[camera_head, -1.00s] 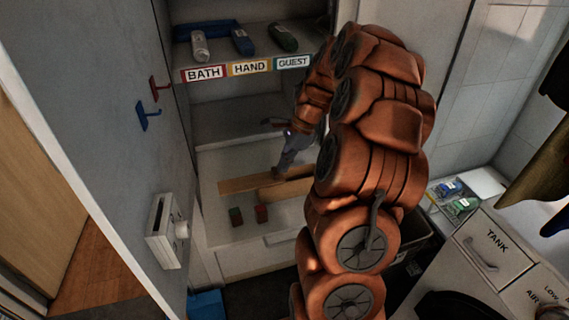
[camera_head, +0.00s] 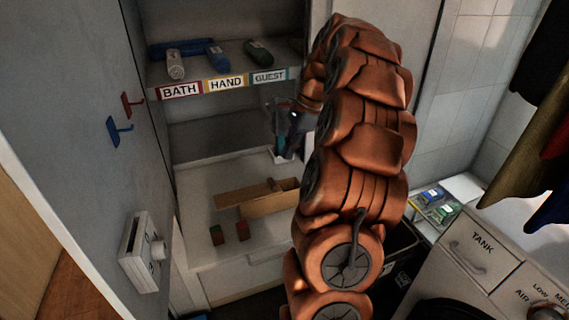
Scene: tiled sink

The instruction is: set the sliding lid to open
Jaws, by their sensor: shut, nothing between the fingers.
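A wooden box (camera_head: 272,206) sits on the white surface inside the cupboard. A flat wooden lid (camera_head: 236,196) lies at its top and sticks out past the box's left end. A small upright knob (camera_head: 272,184) shows near the lid's right part. How much of the box's opening is uncovered is hard to tell at this size. My gripper (camera_head: 289,155) is shut and empty, pointing down above and behind the box, apart from the lid. My arm hides what is to the right of the box.
Red and green blocks (camera_head: 229,233) stand in front of the box. A shelf above carries rolled towels (camera_head: 258,52) and BATH, HAND and GUEST labels (camera_head: 225,83). A door (camera_head: 80,130) with hooks and a dial box (camera_head: 145,252) stands left. A TANK machine (camera_head: 480,250) stands right.

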